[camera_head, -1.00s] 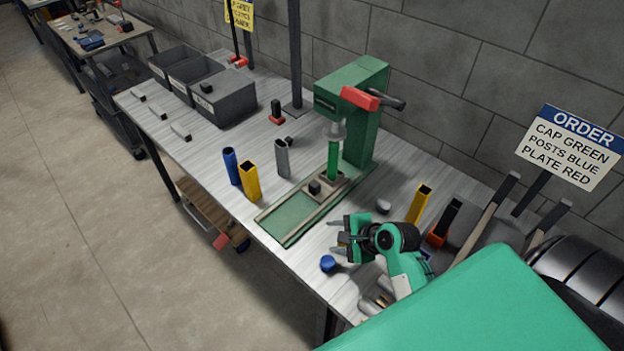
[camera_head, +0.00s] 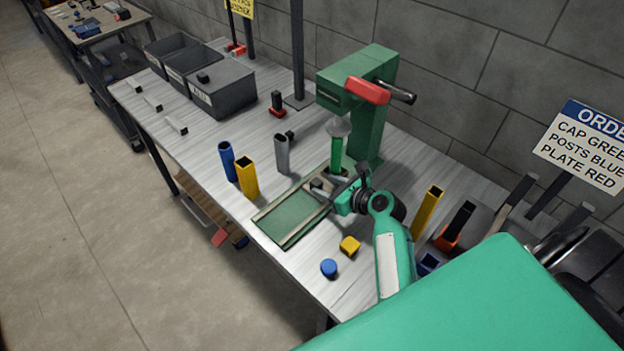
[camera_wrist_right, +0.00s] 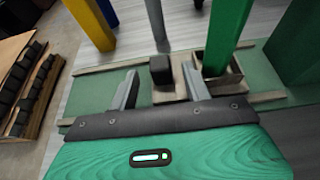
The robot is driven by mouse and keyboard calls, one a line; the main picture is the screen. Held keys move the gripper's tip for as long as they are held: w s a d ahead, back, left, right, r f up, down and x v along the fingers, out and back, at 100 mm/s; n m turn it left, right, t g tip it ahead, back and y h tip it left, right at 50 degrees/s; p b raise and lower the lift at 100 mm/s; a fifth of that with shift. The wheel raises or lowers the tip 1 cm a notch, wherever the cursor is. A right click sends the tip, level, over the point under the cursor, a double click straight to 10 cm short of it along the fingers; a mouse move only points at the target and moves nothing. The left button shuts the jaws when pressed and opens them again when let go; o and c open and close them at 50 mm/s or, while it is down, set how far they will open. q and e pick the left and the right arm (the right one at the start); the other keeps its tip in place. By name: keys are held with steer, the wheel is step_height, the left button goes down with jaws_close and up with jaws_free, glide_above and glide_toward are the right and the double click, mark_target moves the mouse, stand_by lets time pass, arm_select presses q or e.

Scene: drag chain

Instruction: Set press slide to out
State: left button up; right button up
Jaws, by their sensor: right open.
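The green press (camera_head: 366,110) stands at the back of the bench, with a red-gripped lever. Its slide (camera_head: 345,178) is a beige block at the press end of a green railed track (camera_head: 290,217). A small black knob (camera_head: 317,184) stands on the slide, also clear in the right wrist view (camera_wrist_right: 160,69). A green post (camera_head: 336,153) stands upright in the slide's socket, under the press head. My right gripper (camera_head: 332,188) is open and low over the track. In the wrist view its fingers (camera_wrist_right: 160,88) lie either side of the knob, apart from it. My left gripper is not in view.
Blue (camera_head: 227,161), yellow (camera_head: 247,177) and grey (camera_head: 282,153) posts stand left of the track. A blue cap (camera_head: 328,268) and a yellow piece (camera_head: 350,245) lie in front. Another yellow post (camera_head: 428,210) stands right. Dark bins (camera_head: 222,95) sit at back left.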

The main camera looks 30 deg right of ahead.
mark_target(312, 181)
steer(key=x, duration=0.6)
steer(key=shift+w+a+f, duration=0.15)
steer(key=shift+w, duration=0.15)
jaws_close()
